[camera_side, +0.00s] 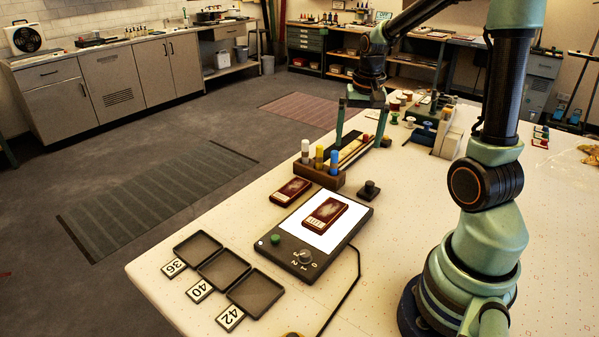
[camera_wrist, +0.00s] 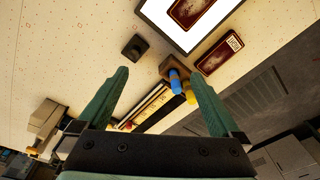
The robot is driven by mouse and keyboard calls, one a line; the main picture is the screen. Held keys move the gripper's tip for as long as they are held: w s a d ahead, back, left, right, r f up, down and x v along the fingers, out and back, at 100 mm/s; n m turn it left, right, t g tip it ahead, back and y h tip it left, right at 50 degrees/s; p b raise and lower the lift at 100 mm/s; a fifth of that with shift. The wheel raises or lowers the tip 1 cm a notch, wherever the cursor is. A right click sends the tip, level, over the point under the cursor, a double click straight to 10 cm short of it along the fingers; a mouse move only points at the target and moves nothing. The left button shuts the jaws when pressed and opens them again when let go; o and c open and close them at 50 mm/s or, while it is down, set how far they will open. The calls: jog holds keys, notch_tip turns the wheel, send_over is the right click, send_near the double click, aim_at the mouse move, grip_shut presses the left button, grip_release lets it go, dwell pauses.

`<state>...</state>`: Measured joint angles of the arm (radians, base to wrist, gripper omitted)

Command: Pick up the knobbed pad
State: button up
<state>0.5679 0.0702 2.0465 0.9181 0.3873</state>
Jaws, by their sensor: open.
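The knobbed pad (camera_side: 370,191) is a small dark square block with a round knob on top. It stands upright on the pale table, just right of the light box in the side view. It also shows in the wrist view (camera_wrist: 135,48), beyond the fingertips and near the left finger. My gripper (camera_side: 359,142) is open and empty, with its fingers pointing down above the table, higher than the pad and behind it in the side view. In the wrist view my gripper (camera_wrist: 158,75) shows both green fingers spread apart, with nothing between them touching either one.
A light box (camera_side: 304,262) with a dark red case (camera_side: 327,214) on it is beside the pad. A second red case (camera_side: 290,191) and a wooden marker rack (camera_side: 320,175) are close by. Several empty trays (camera_side: 223,268) line the front left. The table right of the pad is clear.

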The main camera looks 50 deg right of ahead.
aim_at(370, 183)
jog(key=s+d+f+m+g, duration=0.1)
jog(key=s+d+f+m, duration=0.15)
jog(key=d+f, duration=0.3)
jog(key=shift+m+y, duration=0.25)
jog(key=shift+y, duration=0.05)
jog(key=f, duration=1.1)
jog(key=shift+w+d, duration=0.15)
jog(key=shift+d, duration=0.05)
jog(key=c, duration=1.4)
